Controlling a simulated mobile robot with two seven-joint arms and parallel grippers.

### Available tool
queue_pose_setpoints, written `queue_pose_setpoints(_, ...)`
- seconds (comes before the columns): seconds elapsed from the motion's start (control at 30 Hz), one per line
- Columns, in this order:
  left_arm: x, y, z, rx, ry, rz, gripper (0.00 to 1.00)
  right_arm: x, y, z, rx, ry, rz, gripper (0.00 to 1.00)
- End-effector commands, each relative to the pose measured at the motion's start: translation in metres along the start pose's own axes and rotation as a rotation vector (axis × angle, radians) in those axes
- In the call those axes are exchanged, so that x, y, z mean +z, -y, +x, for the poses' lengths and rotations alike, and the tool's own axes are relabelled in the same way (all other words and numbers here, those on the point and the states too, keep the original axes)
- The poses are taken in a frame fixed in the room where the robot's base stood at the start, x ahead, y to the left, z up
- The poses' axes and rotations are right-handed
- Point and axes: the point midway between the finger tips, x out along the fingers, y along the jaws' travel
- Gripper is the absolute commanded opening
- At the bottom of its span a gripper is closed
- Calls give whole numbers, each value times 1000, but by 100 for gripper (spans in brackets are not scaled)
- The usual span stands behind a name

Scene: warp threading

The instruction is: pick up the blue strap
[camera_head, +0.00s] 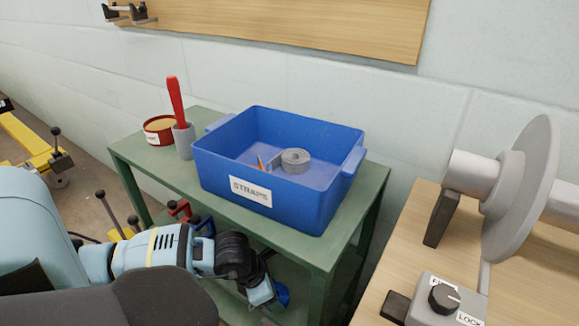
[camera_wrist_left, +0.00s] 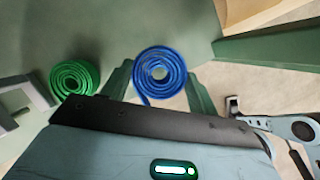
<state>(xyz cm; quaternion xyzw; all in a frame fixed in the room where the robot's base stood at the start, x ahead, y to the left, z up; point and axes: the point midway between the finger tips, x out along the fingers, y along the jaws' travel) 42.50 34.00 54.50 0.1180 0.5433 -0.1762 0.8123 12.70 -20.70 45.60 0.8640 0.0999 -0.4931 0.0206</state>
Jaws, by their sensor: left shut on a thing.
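The blue strap (camera_wrist_left: 160,74) is a rolled coil between the two fingers of my left gripper (camera_wrist_left: 159,84) in the left wrist view. The gripper is shut on it. In the head view my left gripper (camera_head: 268,293) is low, at the front of the green table's lower part, and a small blue piece of the strap (camera_head: 283,293) shows at its tip. A green coiled strap (camera_wrist_left: 75,77) lies to the left of the gripper in the left wrist view. My right gripper is not in view.
A blue bin (camera_head: 275,203) labelled STRAPS stands on the green table (camera_head: 367,192), with a grey coil (camera_head: 295,160) inside. A grey cup (camera_head: 184,141) and a red round container (camera_head: 158,129) stand left of it. A wooden bench (camera_head: 535,270) with a control box is at right.

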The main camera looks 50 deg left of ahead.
Motion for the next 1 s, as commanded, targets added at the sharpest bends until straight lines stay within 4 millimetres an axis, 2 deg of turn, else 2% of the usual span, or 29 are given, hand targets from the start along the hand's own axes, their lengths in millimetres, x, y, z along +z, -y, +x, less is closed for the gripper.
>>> queue_pose_setpoints(0.2, -34, -8, -19, 1, -5, 2, 35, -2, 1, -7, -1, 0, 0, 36)
queue_pose_setpoints(0.5, -64, -16, -35, -1, -1, 0, 35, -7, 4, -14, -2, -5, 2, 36)
queue_pose_setpoints(0.7, -72, -19, -39, 0, 0, 1, 35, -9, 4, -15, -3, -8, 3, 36)
queue_pose_setpoints(1.0, -74, -19, -40, -1, 2, 1, 35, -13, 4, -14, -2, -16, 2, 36)
